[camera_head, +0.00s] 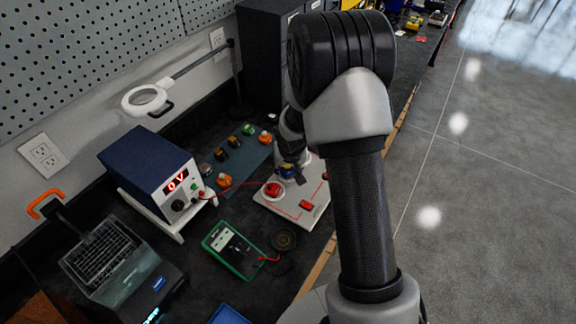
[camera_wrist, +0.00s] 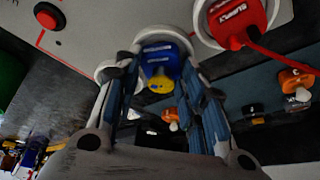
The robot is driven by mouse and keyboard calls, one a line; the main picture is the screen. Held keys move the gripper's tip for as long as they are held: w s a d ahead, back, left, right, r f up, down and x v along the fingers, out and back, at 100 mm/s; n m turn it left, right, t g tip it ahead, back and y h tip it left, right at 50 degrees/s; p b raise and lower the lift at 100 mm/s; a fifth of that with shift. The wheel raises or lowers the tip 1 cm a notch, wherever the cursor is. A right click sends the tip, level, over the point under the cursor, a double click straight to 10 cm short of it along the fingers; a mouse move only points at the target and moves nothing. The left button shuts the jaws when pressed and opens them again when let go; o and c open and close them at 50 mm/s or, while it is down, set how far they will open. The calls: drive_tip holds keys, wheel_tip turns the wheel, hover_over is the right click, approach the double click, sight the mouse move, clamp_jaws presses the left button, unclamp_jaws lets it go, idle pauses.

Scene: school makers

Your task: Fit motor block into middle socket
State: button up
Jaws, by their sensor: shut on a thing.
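My gripper (camera_head: 291,160) reaches down over the white board (camera_head: 287,202). In the wrist view my gripper (camera_wrist: 160,75) is shut on a blue block (camera_wrist: 158,56) with a yellow part, which I take as the motor block. Its label is too small to read. The blue block (camera_head: 287,172) also shows at the board in the head view. A pale round socket rim (camera_wrist: 163,33) lies around or just behind it. I cannot tell whether the block is fully seated. A red block (camera_wrist: 236,20) with a red wire stands in the neighbouring socket.
A red switch (camera_head: 306,205) sits on the board. A power supply (camera_head: 150,172) showing "0 V", a green multimeter (camera_head: 233,248) and a dark round dish (camera_head: 284,239) stand nearby. A mat (camera_head: 243,160) behind holds several small coloured blocks. A magnifier lamp (camera_head: 146,99) hangs over the bench.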

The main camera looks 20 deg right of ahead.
drive_tip(key=shift+f, duration=0.2)
drive_tip(key=o, duration=0.8)
drive_tip(key=shift+c, duration=0.2)
drive_tip(key=shift+r, duration=0.15)
drive_tip(key=p+v, duration=0.5)
drive_tip(key=v, duration=0.6)
